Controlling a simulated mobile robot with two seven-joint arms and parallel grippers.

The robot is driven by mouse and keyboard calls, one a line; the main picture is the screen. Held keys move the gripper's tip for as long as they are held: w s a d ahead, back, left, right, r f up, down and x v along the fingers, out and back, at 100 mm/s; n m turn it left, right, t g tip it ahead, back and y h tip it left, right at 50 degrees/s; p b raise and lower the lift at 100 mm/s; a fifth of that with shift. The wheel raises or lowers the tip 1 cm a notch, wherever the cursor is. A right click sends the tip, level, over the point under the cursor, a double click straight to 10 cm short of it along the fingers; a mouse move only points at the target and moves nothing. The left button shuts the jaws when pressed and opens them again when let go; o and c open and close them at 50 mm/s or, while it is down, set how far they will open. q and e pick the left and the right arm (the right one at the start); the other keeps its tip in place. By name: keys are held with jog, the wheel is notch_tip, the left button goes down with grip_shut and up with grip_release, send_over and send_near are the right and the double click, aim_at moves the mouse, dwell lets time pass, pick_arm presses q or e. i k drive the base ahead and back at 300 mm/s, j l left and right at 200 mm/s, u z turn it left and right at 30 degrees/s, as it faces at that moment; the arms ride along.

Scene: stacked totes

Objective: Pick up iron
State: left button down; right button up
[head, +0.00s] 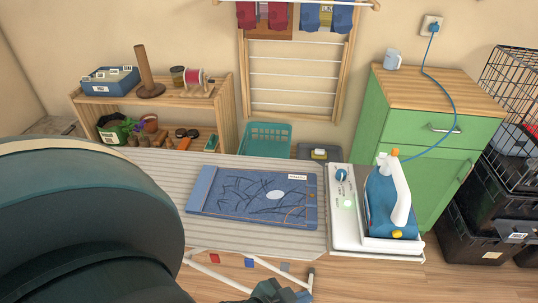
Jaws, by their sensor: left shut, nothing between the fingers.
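The iron (388,203) has a blue body, a white handle and an orange top. It stands on the white rest (345,238) at the right end of the ironing board (240,165). Its blue cord runs up to a wall socket. My left gripper (272,292) shows only in part at the bottom edge, low in front of the board. It is shut and empty, well left of the iron and apart from it. My left arm (80,225) hides the board's left end. My right gripper is out of view.
Folded blue jeans (255,196) lie on the board. A green cabinet (415,130) with a white mug (392,59) stands behind the iron. Stacked black totes (480,235) and a wire crate (510,85) are at the right. A wooden shelf (175,95) stands at the back left.

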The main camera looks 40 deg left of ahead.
aim_at(388, 204)
jog(key=i+l+z, duration=0.45)
jog(key=i+z, duration=0.65)
jog(key=i, duration=0.15)
jog(key=i+u, duration=0.3)
jog(key=u, duration=0.15)
jog(key=i+l+u, duration=0.2)
jog(key=u, duration=0.25)
jog(key=i+l+u, duration=0.1)
jog(key=u, duration=0.3)
jog(key=i+l+u, duration=0.1)
jog(key=u, duration=0.3)
jog(key=l+u, duration=0.1)
jog(key=u, duration=0.35)
jog(key=i+l+u, duration=0.1)
jog(key=u, duration=0.3)
jog(key=l, duration=0.1)
